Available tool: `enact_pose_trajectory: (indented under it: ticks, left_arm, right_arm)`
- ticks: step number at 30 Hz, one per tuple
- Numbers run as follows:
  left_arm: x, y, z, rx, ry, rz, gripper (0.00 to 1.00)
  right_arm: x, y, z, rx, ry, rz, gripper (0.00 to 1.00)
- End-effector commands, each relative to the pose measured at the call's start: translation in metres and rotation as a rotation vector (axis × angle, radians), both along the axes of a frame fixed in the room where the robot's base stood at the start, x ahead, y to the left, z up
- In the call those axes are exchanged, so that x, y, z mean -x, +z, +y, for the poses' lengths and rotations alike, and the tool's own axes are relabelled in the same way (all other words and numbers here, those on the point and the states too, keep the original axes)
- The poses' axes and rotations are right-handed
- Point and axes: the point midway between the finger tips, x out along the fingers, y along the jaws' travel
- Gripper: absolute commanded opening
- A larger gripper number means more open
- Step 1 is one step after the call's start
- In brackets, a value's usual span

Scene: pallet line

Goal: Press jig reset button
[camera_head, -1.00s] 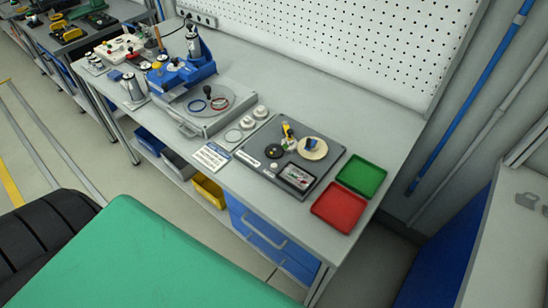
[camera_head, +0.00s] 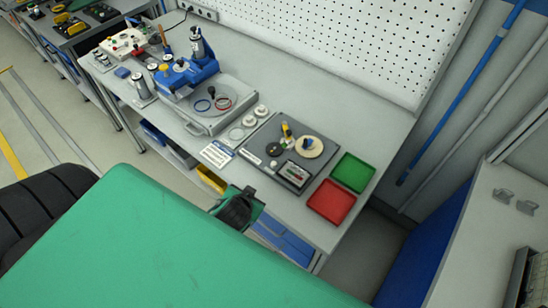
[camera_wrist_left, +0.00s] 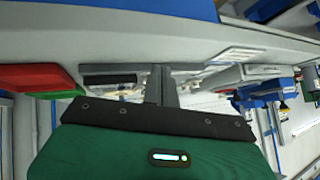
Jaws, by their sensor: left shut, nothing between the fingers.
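The jig is a dark grey plate (camera_head: 318,163) on the bench, with a pale disc (camera_head: 309,147), a black round part (camera_head: 273,149) and a yellow-and-black upright part on it. A small pale round knob (camera_head: 273,164) sits near its front left edge; I cannot tell whether it is the reset button. My left gripper (camera_head: 238,207) is dark, in front of the bench's front edge and apart from the jig. In the left wrist view its fingers (camera_wrist_left: 161,84) are shut together and empty, pointing toward the bench. My right gripper is not in view.
A red tray (camera_head: 332,203) and a green tray (camera_head: 352,173) lie right of the jig. A blue press-like fixture (camera_head: 187,77) stands further left, with a printed card (camera_head: 217,154) by the front edge. A perforated panel (camera_head: 330,40) rises behind the bench.

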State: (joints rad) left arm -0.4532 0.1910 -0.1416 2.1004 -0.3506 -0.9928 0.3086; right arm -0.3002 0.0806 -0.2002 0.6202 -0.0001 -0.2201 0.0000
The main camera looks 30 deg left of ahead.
Motion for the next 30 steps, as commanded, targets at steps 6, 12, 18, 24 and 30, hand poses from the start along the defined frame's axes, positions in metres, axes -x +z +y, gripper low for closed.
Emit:
enact_pose_trajectory:
  ticks: [6,12,18,24,30]
  left_arm:
    - [-0.038,0.105,0.02,-0.069,0.036,-0.292,0.0]
    - [-0.083,0.185,0.022,-0.138,-0.053,-0.65,0.0]
    - [-0.115,0.229,-0.004,-0.172,-0.293,-0.901,0.0]
    - [-0.133,0.239,-0.041,-0.184,-0.614,-0.983,0.0]
    - [-0.142,0.213,-0.066,-0.191,-0.932,-0.877,0.0]
  right_arm:
    - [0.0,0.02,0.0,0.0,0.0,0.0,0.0]
    - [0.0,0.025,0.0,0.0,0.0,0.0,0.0]
    - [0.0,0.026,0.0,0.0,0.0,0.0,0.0]
    - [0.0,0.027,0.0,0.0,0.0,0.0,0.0]
    - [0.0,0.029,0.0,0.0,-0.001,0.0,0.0]
